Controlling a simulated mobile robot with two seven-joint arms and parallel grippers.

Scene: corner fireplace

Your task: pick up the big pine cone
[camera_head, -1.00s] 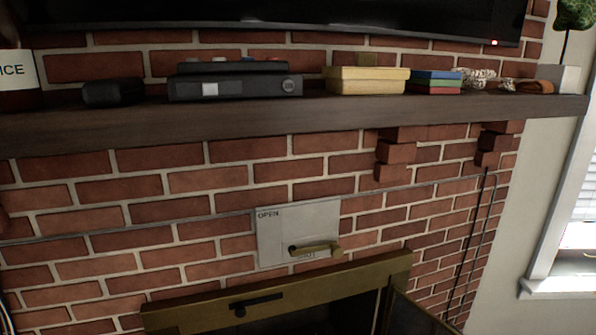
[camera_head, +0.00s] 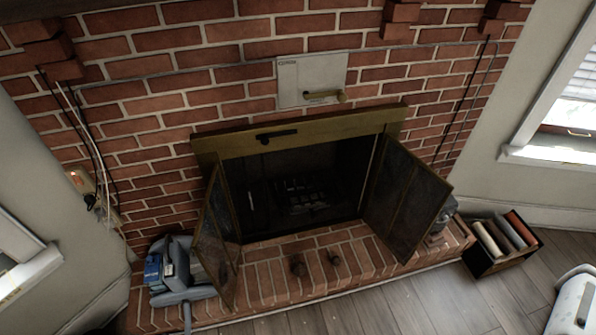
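Two small brown lumps that look like pine cones rest on the brick hearth in front of the open fireplace. The left one (camera_head: 298,265) looks the larger of the two, so it appears to be the big pine cone. The smaller one (camera_head: 335,257) lies just to its right, a little farther back and apart from it. Both are small in the view and their detail is blurred. Neither of my grippers can be made out in the head view, so their state does not show.
Glass fireplace doors stand open at left (camera_head: 216,235) and right (camera_head: 403,200) of the cones. A blue-grey appliance (camera_head: 178,270) sits at the hearth's left end. A dark crate (camera_head: 488,266) with rolls stands on the floor at right. The hearth bricks (camera_head: 305,290) around the cones are clear.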

